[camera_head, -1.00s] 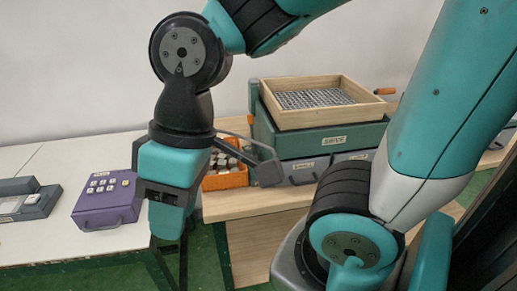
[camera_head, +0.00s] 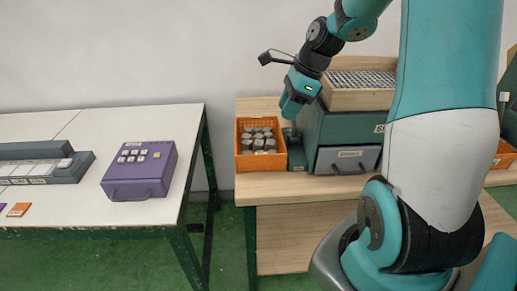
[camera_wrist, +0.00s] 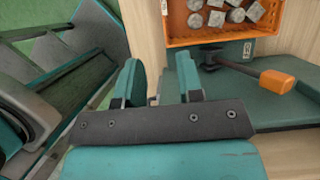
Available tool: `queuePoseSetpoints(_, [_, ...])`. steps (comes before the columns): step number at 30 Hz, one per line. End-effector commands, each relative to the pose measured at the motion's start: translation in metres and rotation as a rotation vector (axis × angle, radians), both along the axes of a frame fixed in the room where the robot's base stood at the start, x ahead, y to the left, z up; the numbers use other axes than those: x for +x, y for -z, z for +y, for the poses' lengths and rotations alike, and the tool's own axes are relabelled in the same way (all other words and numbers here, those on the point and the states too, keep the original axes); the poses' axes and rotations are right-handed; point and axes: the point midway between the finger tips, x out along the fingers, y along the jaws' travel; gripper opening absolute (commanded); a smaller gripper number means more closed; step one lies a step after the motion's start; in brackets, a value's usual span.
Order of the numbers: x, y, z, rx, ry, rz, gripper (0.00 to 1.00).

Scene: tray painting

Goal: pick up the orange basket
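The orange basket (camera_head: 262,163) stands on the wooden table, left of the green sieve machine, and holds several grey cylindrical pieces. In the wrist view the basket (camera_wrist: 208,40) is at the top, beyond my fingertips and a little to the right, partly cut off by the frame. My gripper (camera_head: 291,108) is just right of the basket in the head view, by the machine's left side. In the wrist view my gripper (camera_wrist: 160,80) has its two teal fingers apart with nothing held between them. It does not touch the basket.
The green sieve machine (camera_head: 337,128) carries a wooden sieve tray (camera_head: 358,98) close to my gripper. An orange-gripped handle (camera_wrist: 278,81) lies over a green surface in the wrist view. A purple keypad box (camera_head: 140,170) is on the white table, with a floor gap between tables.

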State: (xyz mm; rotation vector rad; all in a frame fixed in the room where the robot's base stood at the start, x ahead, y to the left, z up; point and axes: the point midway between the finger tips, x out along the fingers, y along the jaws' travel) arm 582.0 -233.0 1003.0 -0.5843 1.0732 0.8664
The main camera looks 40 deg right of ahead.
Motion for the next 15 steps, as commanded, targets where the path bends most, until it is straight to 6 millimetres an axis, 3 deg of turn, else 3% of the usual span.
queuePoseSetpoints(15, [0.022, 0.097, 0.032, 0.004, 0.013, 0.008, 0.34])
